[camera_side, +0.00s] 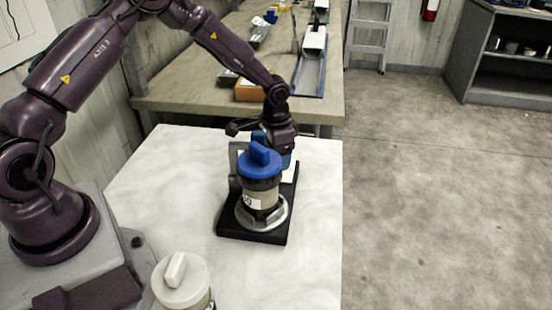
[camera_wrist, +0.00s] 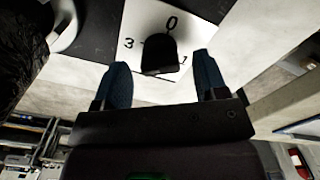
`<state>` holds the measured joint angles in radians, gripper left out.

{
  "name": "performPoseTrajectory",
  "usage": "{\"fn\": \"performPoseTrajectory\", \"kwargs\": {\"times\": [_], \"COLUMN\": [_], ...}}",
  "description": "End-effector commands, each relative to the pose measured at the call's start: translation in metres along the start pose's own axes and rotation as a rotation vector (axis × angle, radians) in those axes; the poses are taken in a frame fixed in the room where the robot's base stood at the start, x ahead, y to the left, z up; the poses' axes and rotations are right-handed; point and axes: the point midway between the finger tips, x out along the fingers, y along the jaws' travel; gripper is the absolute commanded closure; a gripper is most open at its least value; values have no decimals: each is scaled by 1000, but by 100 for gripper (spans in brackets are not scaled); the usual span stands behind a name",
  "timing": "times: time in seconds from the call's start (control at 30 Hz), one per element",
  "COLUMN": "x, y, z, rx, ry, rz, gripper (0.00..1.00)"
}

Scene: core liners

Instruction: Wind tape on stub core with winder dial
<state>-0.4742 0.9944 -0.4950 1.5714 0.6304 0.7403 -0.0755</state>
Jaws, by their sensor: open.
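The winder has a black base (camera_side: 228,226) on the white table. On its near end, a short pale core (camera_side: 258,200) with a blue ridged cap (camera_side: 260,163) stands upright on a light grey round seat. In the wrist view, the dial is a white card (camera_wrist: 143,22) with 0, 3 and 1 readable and a dark knob (camera_wrist: 159,52) in its middle. My gripper (camera_wrist: 161,60) is open, its two blue-padded fingers on either side of the knob with gaps showing. In the side view, the capped core partly hides my gripper and the dial. I cannot make out tape.
A second pale core with a white cap (camera_side: 180,280) stands at the table's near edge, cut off by the frame. The white table (camera_side: 150,185) is clear to the left of the winder. A workbench (camera_side: 190,92) with trays and an orange-brown box (camera_side: 249,91) stands behind.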

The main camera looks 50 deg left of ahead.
Motion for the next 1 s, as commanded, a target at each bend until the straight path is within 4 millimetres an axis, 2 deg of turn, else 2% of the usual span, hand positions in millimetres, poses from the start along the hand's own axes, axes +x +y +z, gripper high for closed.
{"fn": "performPoseTrajectory", "kwargs": {"times": [0.2, 0.47, 0.7, 1.0], "x": [16, 17, 16, 16], "y": [0, 0, 0, 0], "z": [0, 0, 0, 0], "rx": [1, 1, 1, 38], "ry": [0, 0, 0, 0], "rz": [0, -1, -1, -1], "gripper": [34, 34, 84, 83]}}
